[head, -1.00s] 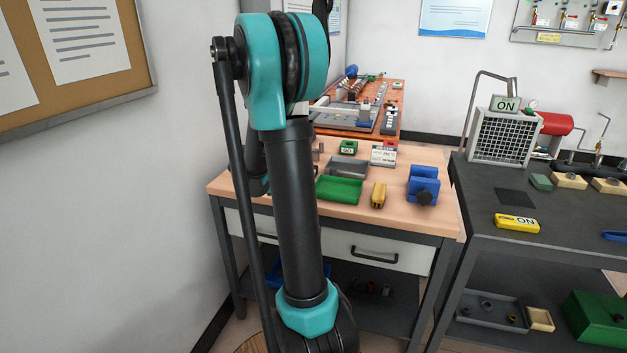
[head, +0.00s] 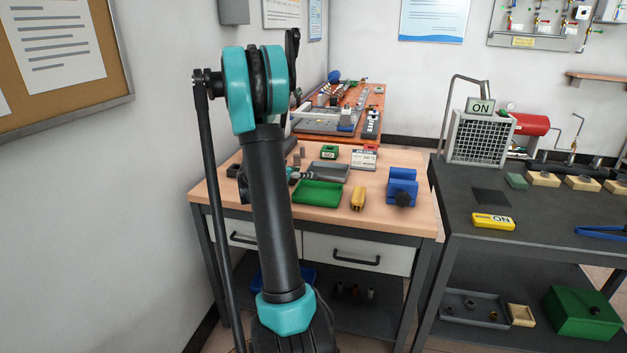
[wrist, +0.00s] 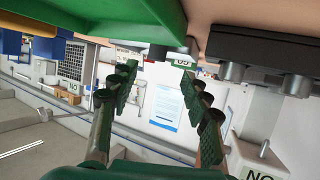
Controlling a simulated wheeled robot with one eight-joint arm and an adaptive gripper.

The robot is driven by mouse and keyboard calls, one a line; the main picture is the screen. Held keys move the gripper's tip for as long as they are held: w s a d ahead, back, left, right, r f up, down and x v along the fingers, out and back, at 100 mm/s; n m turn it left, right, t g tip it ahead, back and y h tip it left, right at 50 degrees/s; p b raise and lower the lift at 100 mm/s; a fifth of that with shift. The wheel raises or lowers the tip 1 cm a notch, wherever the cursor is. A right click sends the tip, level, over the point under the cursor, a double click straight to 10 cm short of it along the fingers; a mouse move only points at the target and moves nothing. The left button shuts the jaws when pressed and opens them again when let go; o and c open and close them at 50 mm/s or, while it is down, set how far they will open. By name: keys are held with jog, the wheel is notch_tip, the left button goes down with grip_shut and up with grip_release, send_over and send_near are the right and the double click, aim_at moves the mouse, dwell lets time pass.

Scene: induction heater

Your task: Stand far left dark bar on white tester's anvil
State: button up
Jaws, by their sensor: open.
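In the head view a small white tester (head: 364,160) with a red top stands at the back of the wooden bench; its anvil is too small to make out. Small grey-dark upright pieces (head: 302,152) stand left of it, partly beside my arm. I cannot tell which is the far left dark bar. In the wrist view, tilted upside down, my gripper (wrist: 158,76) is open with nothing between its fingers. A dark block (wrist: 262,52) with short grey cylinders is close at its upper right. My arm hides part of the bench's left side.
A green tray (head: 318,194), a grey tray (head: 329,171), a yellow device (head: 358,198) and a blue vise (head: 402,187) sit on the wooden bench (head: 385,217). A small green device (head: 330,152) stands behind. A dark bench (head: 535,230) is at right, a wall at left.

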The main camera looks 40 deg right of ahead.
aim_at(314, 178)
jog(key=shift+s+f+x, duration=0.1)
jog(key=shift+f+x, duration=0.05)
jog(key=shift+x, duration=0.7)
jog(key=shift+s+f+x, duration=0.15)
jog(key=shift+x, duration=0.75)
jog(key=shift+s+f+x, duration=0.1)
jog(key=shift+f+x, duration=0.05)
jog(key=shift+x, duration=0.7)
jog(key=shift+a, duration=0.1)
grip_shut()
